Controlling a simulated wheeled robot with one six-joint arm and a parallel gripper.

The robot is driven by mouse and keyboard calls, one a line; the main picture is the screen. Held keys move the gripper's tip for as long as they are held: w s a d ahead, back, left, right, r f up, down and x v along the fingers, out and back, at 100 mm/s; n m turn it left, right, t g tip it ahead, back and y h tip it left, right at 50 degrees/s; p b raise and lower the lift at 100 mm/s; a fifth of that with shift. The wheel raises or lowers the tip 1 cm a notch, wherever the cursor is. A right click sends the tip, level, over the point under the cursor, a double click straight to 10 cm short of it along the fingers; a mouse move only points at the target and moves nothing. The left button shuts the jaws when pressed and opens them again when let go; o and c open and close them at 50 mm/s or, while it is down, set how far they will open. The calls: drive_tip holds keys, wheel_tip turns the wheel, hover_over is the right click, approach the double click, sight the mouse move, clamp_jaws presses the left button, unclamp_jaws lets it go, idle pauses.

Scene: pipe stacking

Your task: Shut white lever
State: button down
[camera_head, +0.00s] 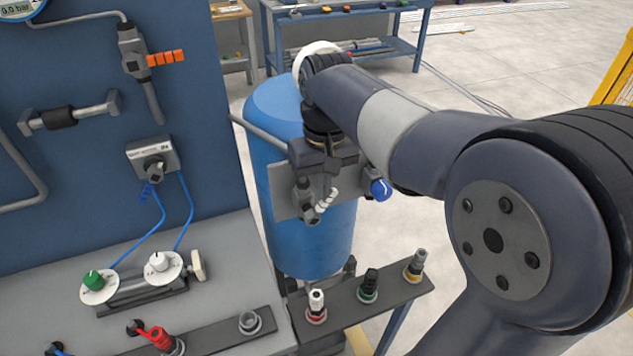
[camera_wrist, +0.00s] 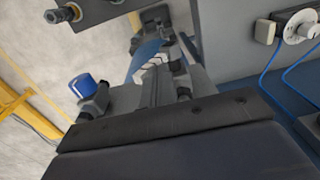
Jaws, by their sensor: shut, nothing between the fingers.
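The white lever (camera_head: 325,201) is a short ribbed handle on a dark valve (camera_head: 304,205) at a grey plate, in front of the blue tank. It points up and to the right from the valve in the head view. My gripper (camera_head: 331,178) is shut and empty, pointing down just above the lever. In the wrist view the white lever (camera_wrist: 153,64) shows just beyond the fingers (camera_wrist: 160,84). I cannot tell whether the fingertips touch it. The gripper and arm hide part of the plate.
A blue knob (camera_head: 380,189) sits right of the lever on the plate. The blue tank (camera_head: 290,246) stands behind. A shelf (camera_head: 389,300) with several upright connectors lies below. The blue panel (camera_head: 82,185) with an orange lever (camera_head: 166,58) rises at left. Open floor lies at right.

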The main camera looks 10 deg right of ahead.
drive_tip(key=shift+w+d+f+g+y+p, duration=0.1)
drive_tip(key=shift+d+g+y+p, duration=0.1)
drive_tip(key=shift+d+y, duration=0.25)
drive_tip(key=shift+w+d+g+y+p, duration=0.1)
drive_tip(key=shift+d+y+p, duration=0.1)
drive_tip(key=shift+d+y, duration=0.2)
drive_tip(key=w+d+f+g+y, duration=0.1)
drive_tip(key=d+f+g+y, duration=0.1)
drive_tip(key=d+f+y, duration=0.2)
drive_tip(key=y, duration=0.3)
drive_tip(key=shift+f, duration=0.2)
drive_tip(key=shift+w+f, duration=0.1)
drive_tip(key=shift+f, duration=0.1)
